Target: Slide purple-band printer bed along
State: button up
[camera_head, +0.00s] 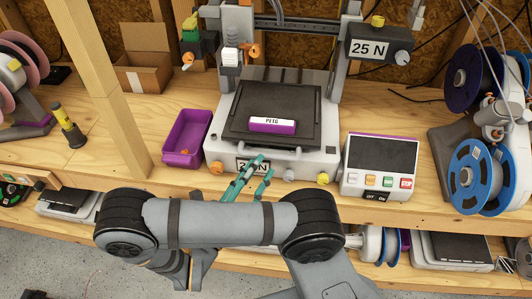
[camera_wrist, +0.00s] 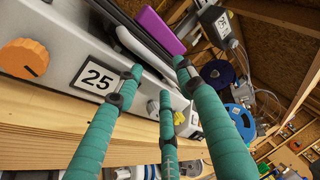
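The printer (camera_head: 218,150) has a pale base, a dark bed (camera_head: 295,97) and "25 N" labels. A block marked PETG with a purple band (camera_head: 272,127) lies on the bed near its front; its purple side also shows in the wrist view (camera_wrist: 158,30). My gripper (camera_head: 263,167) has teal fingers and is at the printer's front edge, below the bed. In the wrist view my gripper (camera_wrist: 158,84) has its fingers spread, with nothing held between them. The fingertips are near the bed's front edge; I cannot tell whether they touch it. My arm hides part of the bench front.
A purple bin (camera_head: 186,138) stands left of the printer, and a control box with a dark screen (camera_head: 380,152) stands right. Filament spools (camera_head: 468,177) are at far right. A wooden post (camera_head: 100,80) rises at left. An orange knob (camera_wrist: 24,58) is on the printer's front.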

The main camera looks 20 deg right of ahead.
aim_at(266, 157)
jog(key=x, duration=0.4)
jog(key=shift+w+d+p, duration=0.3)
jog(key=shift+p, duration=0.1)
grip_shut()
jog(key=shift+r, duration=0.1)
dwell(0.5)
